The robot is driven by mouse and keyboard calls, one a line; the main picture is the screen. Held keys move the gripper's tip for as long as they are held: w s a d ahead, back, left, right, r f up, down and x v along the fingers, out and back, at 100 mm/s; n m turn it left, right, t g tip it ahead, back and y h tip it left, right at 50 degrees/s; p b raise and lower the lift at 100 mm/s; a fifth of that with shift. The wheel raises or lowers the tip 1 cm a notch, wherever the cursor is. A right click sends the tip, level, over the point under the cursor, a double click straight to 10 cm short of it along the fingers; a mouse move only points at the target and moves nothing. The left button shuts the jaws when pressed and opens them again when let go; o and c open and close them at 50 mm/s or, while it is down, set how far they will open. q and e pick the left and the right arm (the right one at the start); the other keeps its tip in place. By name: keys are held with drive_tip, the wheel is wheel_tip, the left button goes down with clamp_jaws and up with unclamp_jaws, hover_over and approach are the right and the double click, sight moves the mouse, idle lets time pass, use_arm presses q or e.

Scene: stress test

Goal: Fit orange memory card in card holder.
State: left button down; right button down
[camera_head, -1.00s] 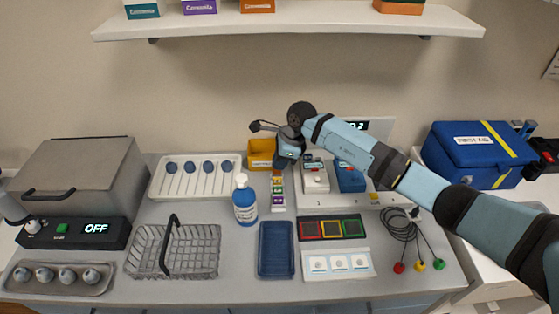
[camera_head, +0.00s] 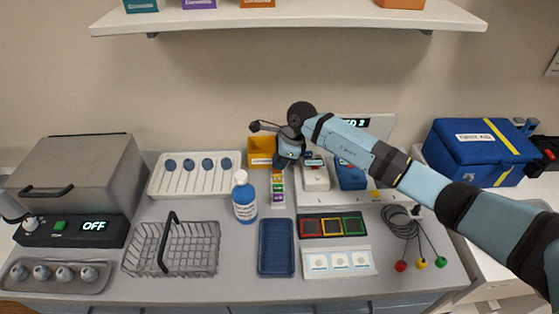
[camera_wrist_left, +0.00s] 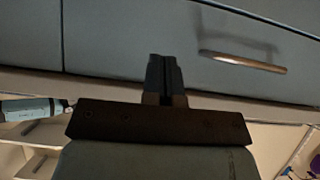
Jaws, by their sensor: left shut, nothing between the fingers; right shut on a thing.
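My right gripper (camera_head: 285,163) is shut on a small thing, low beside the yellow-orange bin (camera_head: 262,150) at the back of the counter. The gripper body hides most of what it holds, so I cannot make out the orange memory card for certain. A narrow strip with several small coloured pieces (camera_head: 278,188), apparently the card holder, runs toward the front just below the gripper. I cannot tell whether the held thing touches it. My left gripper (camera_wrist_left: 164,75) is shut and empty in the left wrist view, in front of grey drawer fronts.
A white and blue bottle (camera_head: 244,199) stands left of the strip. A white device (camera_head: 315,178) and a blue one (camera_head: 350,177) stand close to its right. A blue tray (camera_head: 276,248), a wire basket (camera_head: 190,250) and coloured-tipped cables (camera_head: 410,235) lie nearer the front.

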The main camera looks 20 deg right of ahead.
drive_tip(key=shift+f+b, duration=0.5)
drive_tip(key=shift+f, duration=0.05)
idle(0.8)
drive_tip(key=c, duration=1.5)
unclamp_jaws()
drive_tip(key=shift+r, duration=0.2)
drive_tip(key=shift+r+p, duration=0.9)
drive_tip(key=shift+r, duration=0.95)
drive_tip(key=o, duration=0.6)
drive_tip(key=shift+c, duration=0.2)
